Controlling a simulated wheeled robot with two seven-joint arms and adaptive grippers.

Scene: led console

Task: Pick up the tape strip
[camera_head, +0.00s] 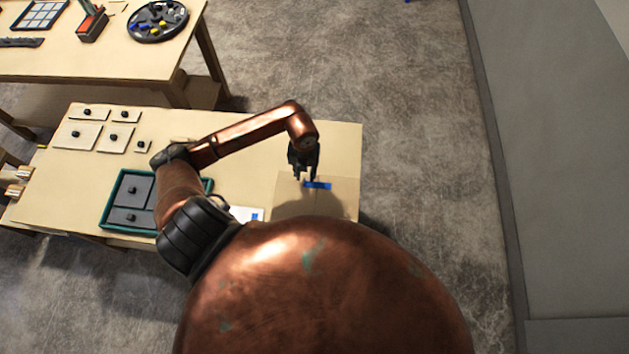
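The tape strip (320,185) is a short blue band lying on a light brown board or sheet at the right end of the near table. My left gripper (304,178) points down right by the strip's left end, its two dark fingers apart. I cannot tell whether a fingertip touches the strip. My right gripper does not show.
The near table (250,165) also holds a green-rimmed tray (107,205) with dark grey panels, several pale knobbed plates (83,134) and a white sheet (240,213). A second table (130,62) stands behind. Open floor lies to the right.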

